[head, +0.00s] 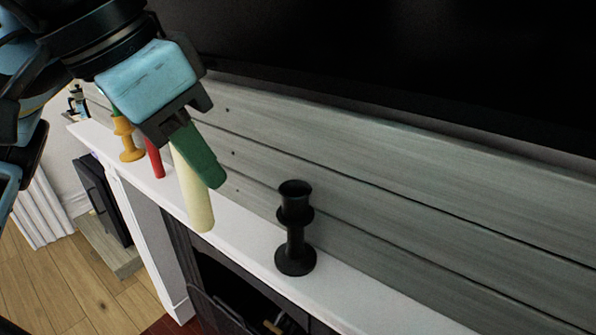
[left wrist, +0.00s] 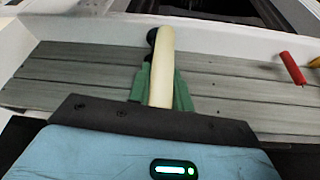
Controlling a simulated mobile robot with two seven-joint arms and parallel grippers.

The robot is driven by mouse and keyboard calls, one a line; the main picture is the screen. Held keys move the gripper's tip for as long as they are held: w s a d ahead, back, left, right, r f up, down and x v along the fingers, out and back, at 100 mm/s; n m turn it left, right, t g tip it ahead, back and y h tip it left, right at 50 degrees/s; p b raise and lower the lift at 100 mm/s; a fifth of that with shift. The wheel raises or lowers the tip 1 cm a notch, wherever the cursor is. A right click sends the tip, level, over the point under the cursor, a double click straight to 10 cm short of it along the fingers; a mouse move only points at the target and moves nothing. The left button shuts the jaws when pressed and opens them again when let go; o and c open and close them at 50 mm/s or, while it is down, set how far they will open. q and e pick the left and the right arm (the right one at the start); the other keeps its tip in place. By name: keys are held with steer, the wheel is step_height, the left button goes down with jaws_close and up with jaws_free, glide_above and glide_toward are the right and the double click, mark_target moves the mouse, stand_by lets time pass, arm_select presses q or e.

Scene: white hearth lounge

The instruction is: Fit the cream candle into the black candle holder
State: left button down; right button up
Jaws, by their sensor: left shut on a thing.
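The cream candle (head: 193,192) is held in my left gripper (head: 203,165), whose green fingers are shut on it. The candle hangs tilted, its free end pointing down above the white mantel. In the left wrist view the cream candle (left wrist: 161,62) runs up from between the green fingers (left wrist: 160,88). The black candle holder (head: 295,228) stands upright on the mantel, to the right of the candle and apart from it in the head view. In the left wrist view a dark part of the holder (left wrist: 152,36) shows behind the candle's tip; the rest is hidden. My right gripper is not in view.
The white mantel (head: 255,245) runs diagonally below a grey plank wall (head: 400,190). A red candle (head: 154,158) and a yellow holder (head: 127,140) stand at the left, partly behind my gripper. A black screen (head: 420,60) hangs above. The mantel right of the black holder is clear.

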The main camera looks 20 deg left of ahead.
arm_select(q)
steer(key=w+d, duration=0.2)
steer(key=w, duration=0.1)
steer(key=w+d, duration=0.2)
steer(key=w, duration=0.2)
steer(key=w+d+f+p, duration=0.1)
steer(key=w+d, duration=0.1)
steer(key=w, duration=0.1)
steer(key=shift+w+d, duration=0.15)
steer(key=shift+w, duration=0.2)
steer(key=shift+w+d+f, duration=0.1)
steer(key=shift+w+d, duration=0.05)
steer(key=shift+w, duration=0.15)
steer(key=shift+s+f+p, duration=0.15)
steer(key=shift+f, duration=0.55)
steer(key=shift+s+f+p, duration=0.1)
steer(key=shift+f+p, duration=0.05)
steer(key=shift+f, duration=0.55)
steer(key=shift+w+f, duration=0.1)
steer(key=shift+f, duration=0.25)
steer(key=shift+w+f, duration=0.1)
steer(key=shift+w, duration=0.05)
steer(key=c, duration=1.3)
jaws_free()
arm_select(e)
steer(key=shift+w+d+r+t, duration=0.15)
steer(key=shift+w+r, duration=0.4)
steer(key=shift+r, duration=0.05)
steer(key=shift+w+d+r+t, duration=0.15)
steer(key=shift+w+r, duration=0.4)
